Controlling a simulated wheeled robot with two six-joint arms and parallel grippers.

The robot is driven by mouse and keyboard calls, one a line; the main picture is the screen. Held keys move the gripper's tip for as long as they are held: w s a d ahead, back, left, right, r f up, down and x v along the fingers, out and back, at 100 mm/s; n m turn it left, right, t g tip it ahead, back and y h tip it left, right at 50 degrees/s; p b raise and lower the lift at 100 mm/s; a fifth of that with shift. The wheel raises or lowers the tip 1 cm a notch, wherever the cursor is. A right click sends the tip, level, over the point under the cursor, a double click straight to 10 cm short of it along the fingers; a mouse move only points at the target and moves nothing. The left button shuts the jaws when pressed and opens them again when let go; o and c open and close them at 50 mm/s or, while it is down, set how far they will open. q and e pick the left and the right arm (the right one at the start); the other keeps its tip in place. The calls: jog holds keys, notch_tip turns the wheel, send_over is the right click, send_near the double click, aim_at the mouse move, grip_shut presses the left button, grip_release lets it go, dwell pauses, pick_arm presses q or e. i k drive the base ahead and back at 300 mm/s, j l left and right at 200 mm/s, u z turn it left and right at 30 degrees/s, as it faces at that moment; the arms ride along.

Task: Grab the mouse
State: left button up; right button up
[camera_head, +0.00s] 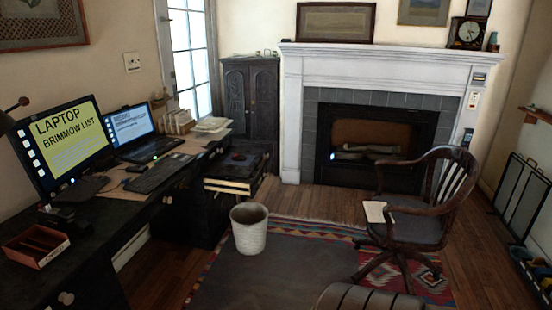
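I cannot make out a mouse for certain. The dark desk (105,218) runs along the left side. On it are a monitor (70,145) reading "LAPTOP BRIMMOW LIST", an open laptop (133,130) with a lit screen, and a black keyboard (160,174). A small dark object (62,215) lies in front of the monitor; its kind is unclear. Neither of my grippers is in view.
A white wastebasket (249,230) stands on the patterned rug right of the desk. A wooden armchair (408,225) stands at the right before the fireplace (370,145). A reddish tray (36,245) sits on the desk's near end. The rug's middle (285,270) is clear.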

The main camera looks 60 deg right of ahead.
aim_at(240, 158)
jog(key=z, duration=1.8)
jog(key=i+l+u, duration=0.4)
jog(key=i, duration=0.4)
jog(key=i+l+u, duration=0.4)
jog(key=i+l, duration=0.3)
jog(key=i+l+u, duration=0.4)
jog(key=i+l, duration=0.25)
jog(key=l, duration=0.25)
jog(key=i+l+u, duration=0.15)
jog(key=l, duration=0.25)
jog(key=i+l+u, duration=0.15)
jog(key=l, duration=0.3)
jog(key=i+l+u, duration=0.15)
jog(key=l, duration=0.3)
jog(key=i+l+u, duration=0.15)
jog(key=l, duration=0.35)
jog(key=l+u, duration=0.15)
jog(key=l, duration=0.3)
jog(key=l+u, duration=0.2)
jog(key=l, duration=0.4)
jog(key=l+u, duration=0.2)
jog(key=l, duration=0.45)
jog(key=l+u, duration=0.2)
jog(key=l, duration=0.45)
jog(key=k+l+u, duration=0.2)
jog(key=l, duration=0.4)
jog(key=i, duration=0.05)
